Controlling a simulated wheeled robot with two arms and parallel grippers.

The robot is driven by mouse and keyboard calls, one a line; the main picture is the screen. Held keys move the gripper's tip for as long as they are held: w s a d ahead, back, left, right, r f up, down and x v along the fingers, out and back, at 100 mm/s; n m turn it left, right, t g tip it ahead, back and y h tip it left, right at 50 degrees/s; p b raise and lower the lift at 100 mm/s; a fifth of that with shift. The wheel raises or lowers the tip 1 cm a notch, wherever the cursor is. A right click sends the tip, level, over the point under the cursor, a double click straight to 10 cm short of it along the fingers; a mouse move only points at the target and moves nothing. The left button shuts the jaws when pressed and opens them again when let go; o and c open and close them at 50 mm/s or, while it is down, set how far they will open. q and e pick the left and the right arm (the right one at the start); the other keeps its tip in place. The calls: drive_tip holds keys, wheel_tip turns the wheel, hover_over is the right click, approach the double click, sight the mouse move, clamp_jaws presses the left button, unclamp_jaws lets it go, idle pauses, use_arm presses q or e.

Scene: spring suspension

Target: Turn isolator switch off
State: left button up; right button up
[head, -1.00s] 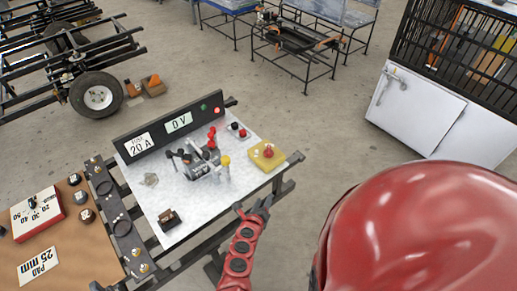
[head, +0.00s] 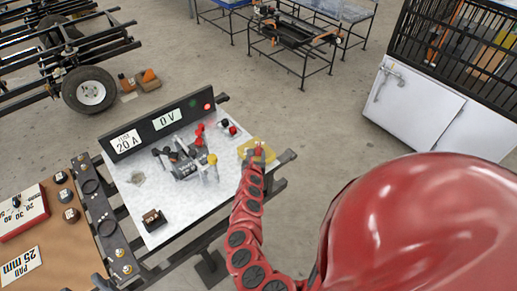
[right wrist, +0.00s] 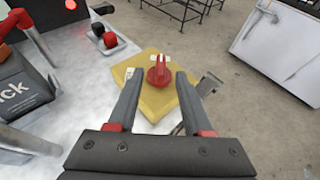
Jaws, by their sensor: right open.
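The isolator switch is a red rotary knob (right wrist: 159,74) on a yellow base (right wrist: 150,108), at the right corner of the white test board. In the head view the yellow base (head: 246,148) is partly hidden behind my right gripper (head: 258,152). In the right wrist view my right gripper (right wrist: 153,95) is open, its two fingers pointing toward the knob, one to either side of it in the picture. I cannot tell whether the fingers touch the knob. My left gripper is not in view.
The white board (head: 150,205) carries a dark panel (head: 160,125) reading 20 A and 0 V, with a lit red lamp (head: 207,106). Red and black terminals (head: 228,127) stand near the yellow base. A brown bench (head: 75,245) lies to the left.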

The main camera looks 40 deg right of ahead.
sight(258, 147)
drive_tip(key=b+x, duration=0.1)
drive_tip(key=x, duration=0.3)
drive_tip(key=shift+w+d+f, duration=0.15)
drive_tip(key=shift+d+f, duration=0.05)
drive_tip(key=shift+f, duration=0.05)
drive_tip(key=shift+w+d+b, duration=0.15)
drive_tip(key=shift+w+b, duration=0.2)
drive_tip(key=shift+w+d+f, duration=0.4)
drive_tip(key=shift+d, duration=0.15)
clamp_jaws()
